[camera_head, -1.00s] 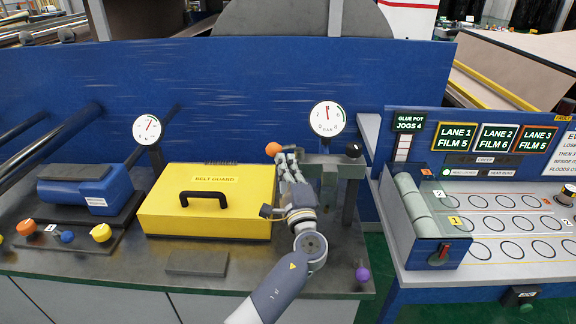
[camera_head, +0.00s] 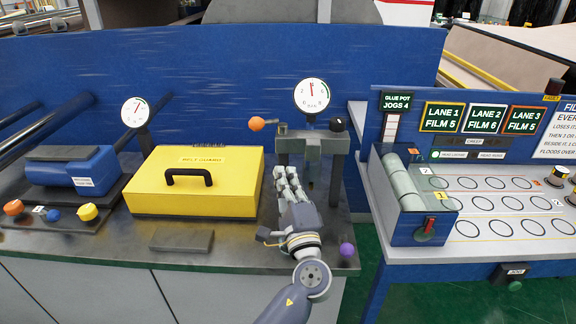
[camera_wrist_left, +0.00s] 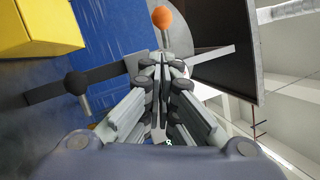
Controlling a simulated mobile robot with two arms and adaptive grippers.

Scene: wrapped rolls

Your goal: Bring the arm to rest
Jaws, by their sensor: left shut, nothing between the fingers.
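My left gripper (camera_head: 283,172) is in the head view, in front of the grey post fixture (camera_head: 320,146) and right of the yellow belt guard box (camera_head: 200,200). Its fingers are shut with nothing between them, and they point up and away from me. In the left wrist view the closed fingertips (camera_wrist_left: 166,62) are at the centre, with the orange ball knob (camera_wrist_left: 163,17) beyond them and apart from them in the picture. That orange knob (camera_head: 257,124) sits at the left end of the fixture's lever. My right gripper is not in view.
A round gauge (camera_head: 312,94) stands above the fixture, with a black knob (camera_head: 337,124) beside it. A purple knob (camera_head: 347,250) is close to the right of my wrist. A grey block (camera_head: 182,240) lies before the yellow box. A lane panel (camera_head: 490,205) stands at right.

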